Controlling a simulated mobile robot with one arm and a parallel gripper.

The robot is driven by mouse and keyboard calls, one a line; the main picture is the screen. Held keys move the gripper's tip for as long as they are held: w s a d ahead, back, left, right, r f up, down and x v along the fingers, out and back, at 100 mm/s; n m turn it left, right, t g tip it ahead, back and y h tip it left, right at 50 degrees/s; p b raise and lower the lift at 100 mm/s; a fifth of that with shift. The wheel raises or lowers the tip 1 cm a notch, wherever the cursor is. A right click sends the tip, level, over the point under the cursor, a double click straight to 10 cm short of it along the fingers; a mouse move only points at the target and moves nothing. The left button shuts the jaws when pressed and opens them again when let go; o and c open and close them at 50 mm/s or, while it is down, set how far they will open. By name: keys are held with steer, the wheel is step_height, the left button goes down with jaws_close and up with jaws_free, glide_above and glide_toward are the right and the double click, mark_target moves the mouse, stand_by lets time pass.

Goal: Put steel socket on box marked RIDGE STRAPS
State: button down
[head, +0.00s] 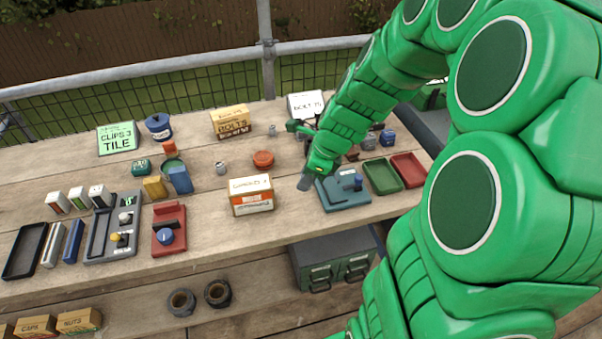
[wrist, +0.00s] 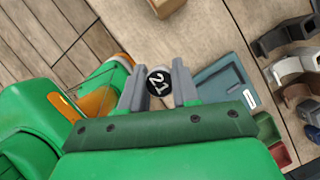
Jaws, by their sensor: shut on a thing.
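My gripper (head: 306,182) is over the front of the bench, between an orange-and-white box and a teal tray. In the wrist view my gripper (wrist: 158,88) is shut on a round piece with a black end marked 21 (wrist: 158,82), which looks like the steel socket. In the head view the socket cannot be told apart from the fingers. The orange-and-white box (head: 250,195) stands just left of my gripper; its label is too small to read. No label that I can read says RIDGE STRAPS.
The teal tray (head: 343,193) lies just right of my gripper, with green (head: 382,176) and red (head: 408,170) trays beyond it. A BOLTS box (head: 231,122) and a CLIPS 3 TILE box (head: 118,138) stand at the back. A lower shelf holds a dark case (head: 334,258).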

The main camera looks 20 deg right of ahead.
steer(key=s+a+r+n+g, duration=0.2)
steer(key=s+a+r+n, duration=0.35)
steer(key=a+r, duration=0.5)
glide_above(244, 185)
steer(key=s+d, duration=0.2)
steer(key=shift+y, duration=0.3)
step_height(244, 185, down, 9)
steer(key=shift+w+r, duration=0.1)
steer(key=shift+r, duration=0.1)
steer(key=shift+w+a+f, duration=0.2)
steer(key=shift+w+f, duration=0.55)
steer(key=shift+f, duration=0.1)
steer(key=shift+w+f, duration=0.15)
steer(key=shift+f, duration=1.6)
steer(key=c, duration=0.8)
jaws_free()
steer(key=shift+f, duration=0.1)
